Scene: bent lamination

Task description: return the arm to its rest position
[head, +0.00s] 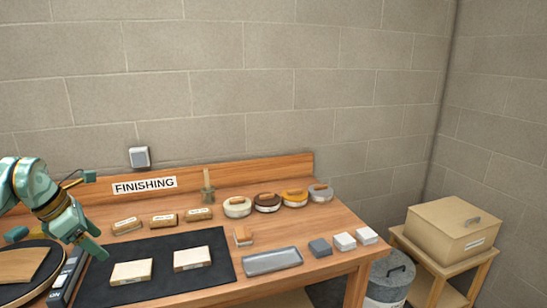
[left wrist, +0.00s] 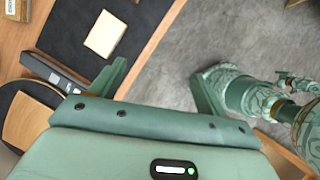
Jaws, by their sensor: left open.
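My left arm (head: 28,190) comes in from the left in the head view. Its green gripper (head: 92,247) is above the left part of the bench, near the left edge of the black mat (head: 215,245). In the left wrist view its two fingers stand wide apart with nothing between them (left wrist: 157,85). The gripper is open and empty. Behind the fingers the left wrist view shows grey floor, the bench edge and a pale block (left wrist: 105,34) on the mat. My right gripper cannot be made out in either view.
Two pale blocks (head: 131,272) (head: 193,259) lie on the mat. A round dark board (head: 15,271) with wood and a grey device (head: 66,277) are at the left. A box (head: 440,235) stands beyond the bench.

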